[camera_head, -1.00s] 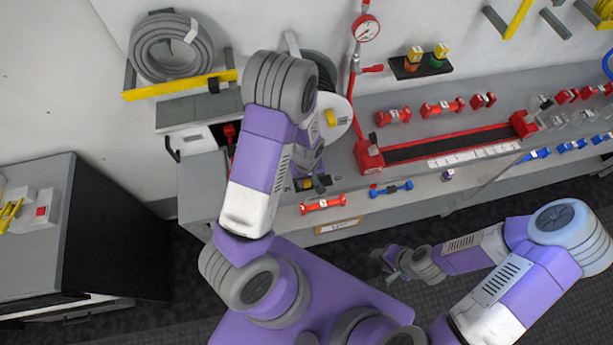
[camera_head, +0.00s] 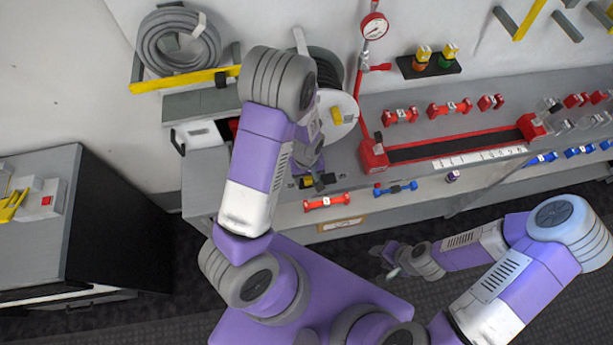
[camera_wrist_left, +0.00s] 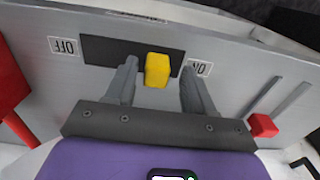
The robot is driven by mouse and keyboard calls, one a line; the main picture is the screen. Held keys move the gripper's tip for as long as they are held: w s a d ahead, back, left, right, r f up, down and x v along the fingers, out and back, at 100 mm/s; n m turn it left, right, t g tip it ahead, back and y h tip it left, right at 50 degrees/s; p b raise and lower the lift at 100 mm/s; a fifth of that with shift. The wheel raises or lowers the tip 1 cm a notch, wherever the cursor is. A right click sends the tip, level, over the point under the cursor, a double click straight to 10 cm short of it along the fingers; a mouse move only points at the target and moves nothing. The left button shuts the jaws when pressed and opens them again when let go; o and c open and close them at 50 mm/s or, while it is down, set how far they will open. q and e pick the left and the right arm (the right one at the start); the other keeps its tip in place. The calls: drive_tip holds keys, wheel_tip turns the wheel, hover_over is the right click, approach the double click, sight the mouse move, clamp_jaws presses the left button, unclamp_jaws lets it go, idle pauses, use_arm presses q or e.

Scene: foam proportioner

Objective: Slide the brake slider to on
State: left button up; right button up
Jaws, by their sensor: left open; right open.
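The brake slider is a yellow knob (camera_wrist_left: 157,70) in a dark slot (camera_wrist_left: 103,49) on a grey panel. In the left wrist view, the OFF label (camera_wrist_left: 63,46) is left of the slot and the ON label (camera_wrist_left: 201,69) is right of it, both upside down. The knob is in the slot's right part, nearer ON. My left gripper (camera_wrist_left: 158,82) is open, its fingers on either side of the knob; whether either touches it I cannot tell. The slider (camera_head: 308,182) also shows small in the head view. My right gripper (camera_head: 391,268) is open and empty, away from the bench.
A hose reel (camera_head: 338,108) and a red gauge stand (camera_head: 373,152) are on the bench behind my left arm. Red (camera_head: 327,202) and blue (camera_head: 396,188) fittings are on the bench front to the right. A black cabinet (camera_head: 120,225) stands at left.

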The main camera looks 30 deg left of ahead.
sight(306, 178)
use_arm(q)
wheel_tip(306, 178, up, 7)
drive_tip(key=shift+s+f+p, duration=0.1)
drive_tip(key=shift+p, duration=0.35)
use_arm(e)
drive_tip(key=shift+r, duration=0.5)
